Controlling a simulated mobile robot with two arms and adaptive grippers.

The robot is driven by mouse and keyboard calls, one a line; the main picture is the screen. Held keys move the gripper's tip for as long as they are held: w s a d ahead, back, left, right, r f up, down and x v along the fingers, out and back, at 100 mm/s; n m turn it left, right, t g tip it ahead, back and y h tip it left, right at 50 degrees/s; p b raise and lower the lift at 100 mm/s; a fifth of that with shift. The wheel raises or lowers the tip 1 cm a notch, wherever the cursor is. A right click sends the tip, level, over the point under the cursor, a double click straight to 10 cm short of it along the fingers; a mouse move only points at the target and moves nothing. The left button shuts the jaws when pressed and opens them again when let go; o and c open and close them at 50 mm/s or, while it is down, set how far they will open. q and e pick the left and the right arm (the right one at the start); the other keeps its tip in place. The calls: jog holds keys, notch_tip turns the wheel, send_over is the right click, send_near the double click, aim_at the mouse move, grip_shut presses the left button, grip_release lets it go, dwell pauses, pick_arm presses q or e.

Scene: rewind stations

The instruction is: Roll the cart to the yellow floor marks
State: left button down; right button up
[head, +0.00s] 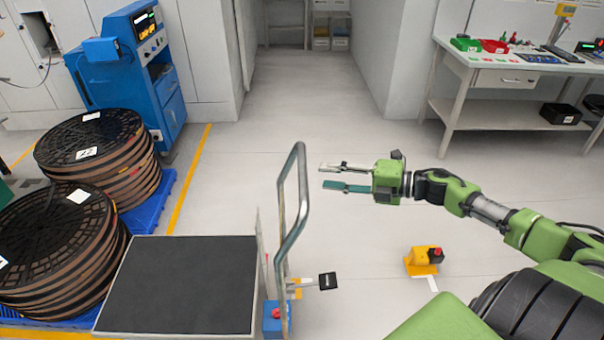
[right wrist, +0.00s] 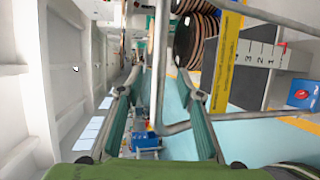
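The cart has a flat black deck (head: 180,285) at the lower left of the head view. Its silver loop handle (head: 297,205) stands upright at the deck's right end, and a blue box with a red button (head: 274,322) sits low by it. My right gripper (head: 324,176) is open and empty, its fingers pointing left at the handle, just right of it in the picture. In the right wrist view the handle bar (right wrist: 180,127) crosses between the spread fingers; contact cannot be told. A yellow floor line (head: 190,180) runs beyond the deck. My left gripper is not in view.
Stacked reels (head: 105,150) stand on a blue pallet (head: 160,205) close to the deck's left. A blue machine (head: 130,70) is behind. A yellow-orange block (head: 422,258) lies on the floor below my right arm. A workbench (head: 490,77) stands right; the middle floor is clear.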

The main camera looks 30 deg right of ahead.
aim_at(303, 174)
jog(key=p+x, duration=0.1)
jog(key=x, duration=0.7)
jog(key=shift+a+r, duration=0.1)
grip_shut()
